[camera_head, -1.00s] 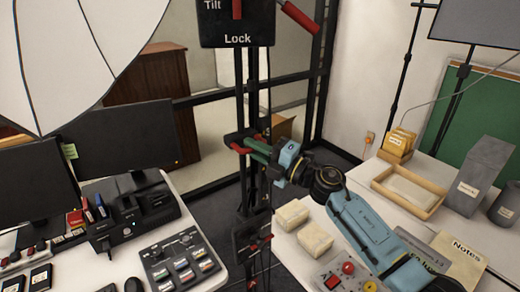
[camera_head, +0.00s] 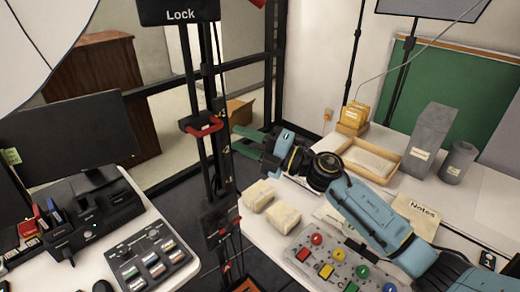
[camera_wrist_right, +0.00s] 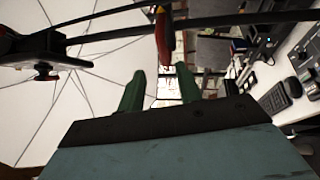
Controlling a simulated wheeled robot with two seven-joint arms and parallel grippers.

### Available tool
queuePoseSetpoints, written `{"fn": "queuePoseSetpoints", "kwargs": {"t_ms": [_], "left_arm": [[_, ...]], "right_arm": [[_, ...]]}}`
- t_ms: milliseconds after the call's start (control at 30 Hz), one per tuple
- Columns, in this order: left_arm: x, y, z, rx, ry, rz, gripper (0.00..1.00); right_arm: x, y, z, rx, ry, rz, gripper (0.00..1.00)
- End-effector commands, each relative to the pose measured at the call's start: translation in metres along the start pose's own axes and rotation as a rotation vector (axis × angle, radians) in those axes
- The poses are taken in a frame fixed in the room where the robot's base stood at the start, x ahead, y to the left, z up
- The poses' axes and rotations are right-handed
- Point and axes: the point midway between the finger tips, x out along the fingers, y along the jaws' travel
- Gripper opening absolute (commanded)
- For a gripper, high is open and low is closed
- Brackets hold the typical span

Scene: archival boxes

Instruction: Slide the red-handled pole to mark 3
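The black upright pole (camera_head: 222,165) stands between the two tables, with white number marks along it that are too small to read surely. Its red handle (camera_head: 203,126) sits on a black collar at mid-height. My right gripper (camera_head: 240,137) is just right of the handle, apart from it. In the right wrist view its two green fingers (camera_wrist_right: 160,88) are spread with nothing between them, and the red handle (camera_wrist_right: 163,38) shows beyond them. A black plate marked "Lock" (camera_head: 180,14) tops the pole. My left gripper is not in view.
A lower black block (camera_head: 220,218) with red parts is on the pole. The right table holds pale blocks (camera_head: 284,218), a button panel (camera_head: 340,268) and a wooden tray (camera_head: 372,178). The left table holds a control panel (camera_head: 153,260) and monitors. A white umbrella (camera_head: 35,40) hangs upper left.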

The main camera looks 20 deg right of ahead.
Motion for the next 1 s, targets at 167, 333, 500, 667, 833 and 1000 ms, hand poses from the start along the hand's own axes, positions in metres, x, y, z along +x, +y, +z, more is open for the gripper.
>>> {"fn": "queuePoseSetpoints", "kwargs": {"t_ms": [167, 333, 500, 667, 833, 1000], "left_arm": [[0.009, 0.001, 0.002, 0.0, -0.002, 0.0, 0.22], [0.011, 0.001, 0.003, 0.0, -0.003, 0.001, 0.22], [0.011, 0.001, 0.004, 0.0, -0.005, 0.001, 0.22], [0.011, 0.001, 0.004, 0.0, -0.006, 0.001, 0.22], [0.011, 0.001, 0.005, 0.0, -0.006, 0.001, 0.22], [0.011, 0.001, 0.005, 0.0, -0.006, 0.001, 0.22]], "right_arm": [[-0.031, -0.002, 0.0, -0.001, -0.001, 0.0, 0.35], [-0.044, 0.0, 0.0, -0.001, 0.0, 0.001, 0.35], [-0.046, 0.001, 0.0, -0.001, 0.0, 0.002, 0.35], [-0.045, 0.001, 0.0, 0.0, -0.001, 0.003, 0.35], [-0.047, 0.002, -0.001, 0.069, -0.08, 0.052, 0.35], [-0.069, -0.004, 0.004, 0.302, -0.356, 0.159, 0.35]]}}
